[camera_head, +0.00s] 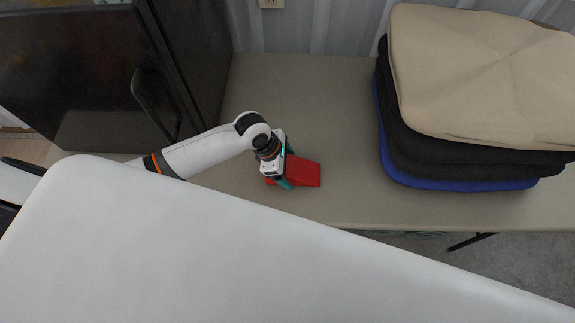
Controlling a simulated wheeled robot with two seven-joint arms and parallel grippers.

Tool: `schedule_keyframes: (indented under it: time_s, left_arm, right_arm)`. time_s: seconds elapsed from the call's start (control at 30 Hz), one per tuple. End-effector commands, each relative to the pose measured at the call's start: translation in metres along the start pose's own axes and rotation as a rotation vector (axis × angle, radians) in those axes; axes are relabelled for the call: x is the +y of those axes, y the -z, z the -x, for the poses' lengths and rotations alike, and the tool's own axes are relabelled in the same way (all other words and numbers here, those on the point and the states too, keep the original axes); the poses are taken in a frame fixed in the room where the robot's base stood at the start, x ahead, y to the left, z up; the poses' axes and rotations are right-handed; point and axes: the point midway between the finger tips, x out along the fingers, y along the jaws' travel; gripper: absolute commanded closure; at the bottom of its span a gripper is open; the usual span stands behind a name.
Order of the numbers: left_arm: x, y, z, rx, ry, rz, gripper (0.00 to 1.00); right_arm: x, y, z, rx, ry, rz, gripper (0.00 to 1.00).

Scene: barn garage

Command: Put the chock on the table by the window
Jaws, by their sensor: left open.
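The red chock (307,173) lies on the beige table (270,92), near its front edge. My left gripper (287,168) is at the left part of the chock, with its green fingers on either side of it. The gripper is open, and I cannot tell whether a finger touches the chock. The gripper and wrist hide the chock's left end. My right gripper is not in view. No window shows in this view.
A stack of folded cushions or cloths, tan (480,75) on top with black and blue below, fills the table's right side. The tabletop behind the chock is clear. A wall outlet (271,3) is at the back.

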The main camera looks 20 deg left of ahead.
Motion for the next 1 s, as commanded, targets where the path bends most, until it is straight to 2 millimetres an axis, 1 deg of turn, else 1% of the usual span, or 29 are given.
schedule_keyframes:
  time_s: [0.17,0.3,0.4,0.5,0.6,0.7,1.0]
  left_arm:
    - [-0.001,0.0,0.034,0.0,0.003,-0.001,0.15]
    - [0.0,0.0,0.065,-0.001,0.003,-0.001,0.15]
    - [0.0,0.0,0.084,0.0,0.002,-0.002,0.15]
    - [0.0,0.0,0.1,0.001,0.002,0.0,0.15]
    - [0.0,0.0,0.11,0.0,0.001,0.0,0.15]
    - [0.0,0.0,0.114,0.0,0.0,0.001,0.15]
    - [0.0,0.0,0.115,0.0,-0.001,0.001,0.15]
  right_arm:
    - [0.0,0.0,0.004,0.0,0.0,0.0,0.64]
    - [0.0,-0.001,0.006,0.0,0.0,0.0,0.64]
    - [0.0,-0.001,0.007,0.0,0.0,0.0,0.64]
    - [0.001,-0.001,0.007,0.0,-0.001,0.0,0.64]
    - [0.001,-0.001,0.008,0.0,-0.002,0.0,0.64]
    - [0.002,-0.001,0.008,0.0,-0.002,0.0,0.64]
    - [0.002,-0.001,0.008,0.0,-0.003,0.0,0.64]
